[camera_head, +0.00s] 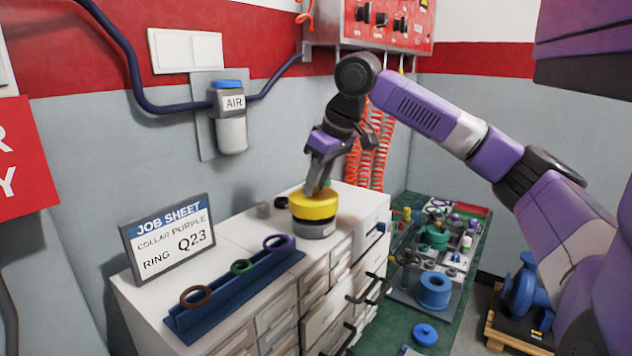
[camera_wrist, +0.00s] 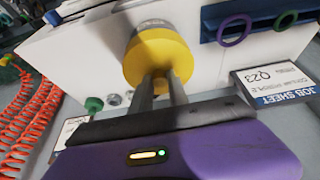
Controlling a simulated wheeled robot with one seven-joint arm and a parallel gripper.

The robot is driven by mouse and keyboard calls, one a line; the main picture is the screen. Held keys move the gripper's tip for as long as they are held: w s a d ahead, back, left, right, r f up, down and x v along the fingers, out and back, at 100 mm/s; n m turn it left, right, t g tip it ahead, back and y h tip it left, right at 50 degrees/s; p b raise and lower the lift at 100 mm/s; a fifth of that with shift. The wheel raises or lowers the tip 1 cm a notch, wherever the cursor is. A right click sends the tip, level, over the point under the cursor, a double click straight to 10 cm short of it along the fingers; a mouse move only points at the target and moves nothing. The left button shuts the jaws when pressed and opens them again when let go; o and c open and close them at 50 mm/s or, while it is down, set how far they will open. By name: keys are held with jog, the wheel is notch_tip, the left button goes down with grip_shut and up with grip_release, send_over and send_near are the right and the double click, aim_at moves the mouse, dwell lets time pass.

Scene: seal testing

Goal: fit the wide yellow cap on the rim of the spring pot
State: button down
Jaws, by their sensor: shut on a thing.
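The wide yellow cap (camera_head: 314,206) sits over the top of the grey spring pot (camera_head: 314,231) on the white cabinet top. My gripper (camera_head: 318,186) comes down from above and is shut on the cap's upper part. In the wrist view the yellow cap (camera_wrist: 158,58) lies between the two fingertips of my gripper (camera_wrist: 162,82), with the grey pot (camera_wrist: 154,25) beyond it. The cap looks roughly level on the pot. I cannot tell whether it is fully seated on the rim.
A blue rack (camera_head: 235,297) with brown, green and purple rings stands left of the pot. The job sheet sign (camera_head: 168,238) stands behind it. Small dark parts (camera_head: 264,210) lie just behind the pot. A crowded bench (camera_head: 440,235) is at the right.

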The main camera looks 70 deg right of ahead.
aim_at(316, 196)
jog(key=shift+f+b, duration=0.5)
jog(key=shift+f, duration=1)
jog(key=c, duration=1.2)
grip_release()
jog(key=shift+r, duration=0.1)
notch_tip(316, 196, up, 7)
jog(key=p, duration=0.6)
jog(key=shift+p, duration=0.35)
